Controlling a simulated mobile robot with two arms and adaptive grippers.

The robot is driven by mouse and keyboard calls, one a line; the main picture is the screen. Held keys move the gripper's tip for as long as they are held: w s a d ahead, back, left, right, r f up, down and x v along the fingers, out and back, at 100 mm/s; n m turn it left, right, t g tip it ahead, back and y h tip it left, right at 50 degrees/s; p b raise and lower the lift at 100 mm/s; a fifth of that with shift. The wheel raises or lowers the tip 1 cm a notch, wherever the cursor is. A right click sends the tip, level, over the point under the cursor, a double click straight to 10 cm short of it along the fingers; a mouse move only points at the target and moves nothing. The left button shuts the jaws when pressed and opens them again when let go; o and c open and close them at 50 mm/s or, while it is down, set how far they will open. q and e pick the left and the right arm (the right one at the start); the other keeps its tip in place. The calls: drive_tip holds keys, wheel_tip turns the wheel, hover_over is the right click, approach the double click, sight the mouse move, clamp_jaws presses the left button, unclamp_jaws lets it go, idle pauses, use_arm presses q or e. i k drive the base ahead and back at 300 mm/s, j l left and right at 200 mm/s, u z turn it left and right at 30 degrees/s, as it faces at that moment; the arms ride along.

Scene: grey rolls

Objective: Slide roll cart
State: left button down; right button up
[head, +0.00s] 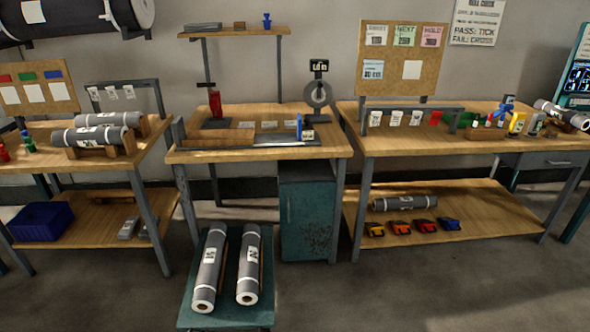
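The roll cart (215,320) is a low teal cart in the bottom middle, in front of the centre workbench. Its lower end runs close to the bottom edge of the picture. Two grey rolls lie side by side on it, a left roll (210,268) and a right roll (249,262). Each has white bands and a white label, and their near ends point toward me. Neither of my grippers shows in the head view.
The centre workbench (240,153) stands behind the cart, with a teal cabinet (306,215) beneath its right side. A left bench (150,150) and a right bench (440,145) flank it. A blue bin (42,222) sits on the left lower shelf. Open floor (400,295) lies right of the cart.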

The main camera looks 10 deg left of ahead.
sight(227, 315)
drive_tip(key=u, duration=0.9)
